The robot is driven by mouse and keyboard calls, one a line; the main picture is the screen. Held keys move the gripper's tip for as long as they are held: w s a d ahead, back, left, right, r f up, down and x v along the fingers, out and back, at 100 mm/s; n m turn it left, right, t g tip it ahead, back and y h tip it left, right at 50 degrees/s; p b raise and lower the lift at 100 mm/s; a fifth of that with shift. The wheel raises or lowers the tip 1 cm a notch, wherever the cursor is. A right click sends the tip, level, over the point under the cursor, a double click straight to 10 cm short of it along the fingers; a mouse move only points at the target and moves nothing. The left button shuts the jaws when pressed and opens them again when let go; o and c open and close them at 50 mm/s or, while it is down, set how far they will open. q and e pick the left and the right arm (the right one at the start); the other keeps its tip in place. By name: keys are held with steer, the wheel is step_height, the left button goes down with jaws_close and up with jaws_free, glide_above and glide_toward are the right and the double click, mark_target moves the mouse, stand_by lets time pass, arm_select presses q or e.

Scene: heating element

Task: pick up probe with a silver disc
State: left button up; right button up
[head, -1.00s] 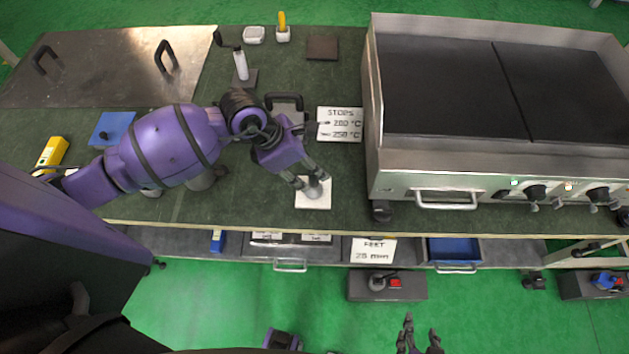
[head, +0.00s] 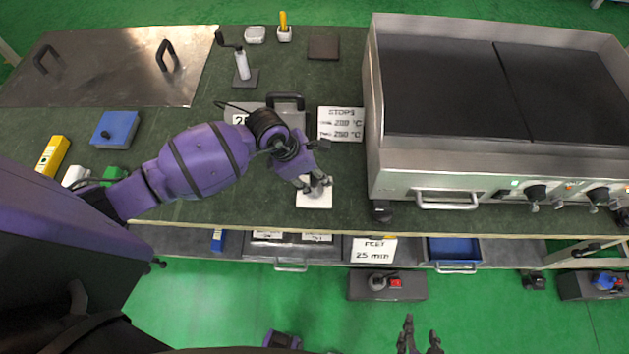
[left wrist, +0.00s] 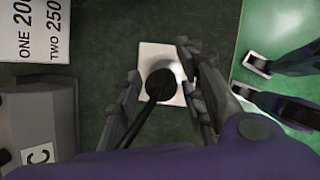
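The probe (left wrist: 160,86) shows in the left wrist view as a round black top with a black stem or cable running down-left, over a bright silver disc (left wrist: 174,70). It sits on a white square pad (left wrist: 150,52); the pad (head: 314,201) also shows near the counter's front edge in the head view, with the probe mostly hidden by fingers. My left gripper (head: 316,187) is above the pad, fingers down. In the left wrist view the left gripper (left wrist: 163,95) is open, its fingers apart either side of the probe. My right gripper (head: 420,338) is open and empty, low in front of the counter.
A grey meter box (left wrist: 38,110) stands left of the pad. A STOPS sign (head: 341,124) lies behind it, and a large griddle (head: 430,180) stands to the right. A blue box (head: 115,129) is at the left. Bare green counter lies right of the pad.

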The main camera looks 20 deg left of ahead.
arm_select(q)
jaws_close()
steer(key=shift+w+r, duration=0.1)
steer(key=shift+r, duration=0.4)
step_height(320, 180, up, 2)
steer(key=shift+r, duration=0.15)
steer(key=s+a+r, duration=0.9)
steer(key=s, duration=0.1)
steer(key=shift+s+a+r, duration=0.2)
steer(key=shift+s+r, duration=0.15)
